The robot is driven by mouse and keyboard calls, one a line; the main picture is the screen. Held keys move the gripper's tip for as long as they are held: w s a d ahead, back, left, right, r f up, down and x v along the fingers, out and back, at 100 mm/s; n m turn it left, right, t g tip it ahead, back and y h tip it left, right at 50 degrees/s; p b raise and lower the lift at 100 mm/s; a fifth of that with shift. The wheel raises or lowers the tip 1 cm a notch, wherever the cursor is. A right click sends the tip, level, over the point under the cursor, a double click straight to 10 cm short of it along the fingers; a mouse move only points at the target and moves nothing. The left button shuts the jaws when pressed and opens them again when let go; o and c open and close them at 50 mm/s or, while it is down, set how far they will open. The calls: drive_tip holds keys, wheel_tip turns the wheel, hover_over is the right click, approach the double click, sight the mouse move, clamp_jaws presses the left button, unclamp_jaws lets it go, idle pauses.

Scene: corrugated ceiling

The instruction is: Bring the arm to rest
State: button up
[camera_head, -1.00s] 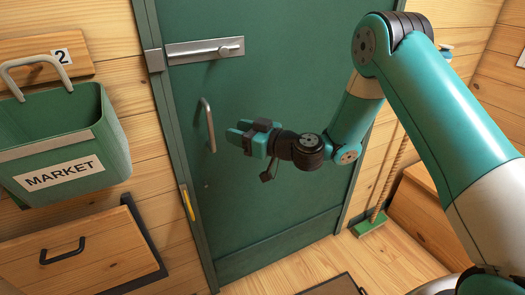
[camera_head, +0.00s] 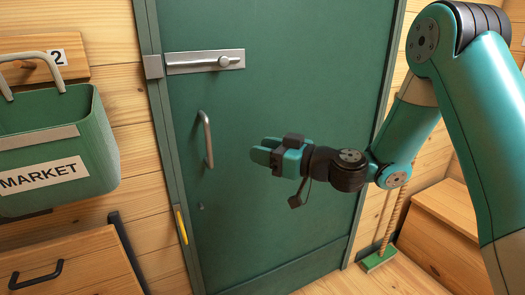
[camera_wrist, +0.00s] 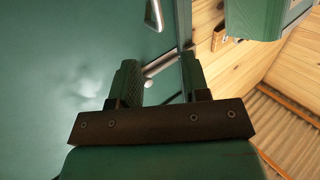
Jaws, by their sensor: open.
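My arm (camera_head: 480,120) reaches in from the right, bent at the elbow, in the head view. My gripper (camera_head: 262,152) points left, with its jaws apart and nothing between them. It hangs in front of the green door (camera_head: 270,220), to the right of the door's vertical handle (camera_head: 207,138). In the wrist view my gripper (camera_wrist: 160,78) shows two dark fingers apart. The handle (camera_wrist: 154,14) is beyond them at the top. I cannot tell the exact gap between gripper and door.
A metal bolt (camera_head: 205,61) is on the upper door. A green MARKET basket (camera_head: 95,140) hangs at left above a wooden drawer (camera_head: 90,265). Some floor (camera_head: 335,283) shows below.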

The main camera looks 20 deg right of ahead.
drive_tip(key=s+a+r+n+g+h+p, duration=0.1)
drive_tip(key=s+a+r+n+g+p, duration=0.15)
drive_tip(key=s+a+g, duration=0.4)
drive_tip(key=s+a+r+n+g+p, duration=0.1)
drive_tip(key=s+a+r+g, duration=0.15)
drive_tip(key=s, duration=0.65)
drive_tip(key=s+d+r+m+g+h+p, duration=0.1)
drive_tip(key=s+d+m+h, duration=0.1)
drive_tip(key=s+d+h, duration=0.2)
drive_tip(key=s+d+r+m+g+h+p, duration=0.1)
drive_tip(key=s+d+m+g+h+p, duration=0.1)
drive_tip(key=s, duration=0.7)
drive_tip(key=d+m+h, duration=0.1)
drive_tip(key=d, duration=0.1)
drive_tip(key=shift+s+d+m+g+h, duration=0.3)
drive_tip(key=shift+s+m+h, duration=0.05)
drive_tip(key=shift+h, duration=0.05)
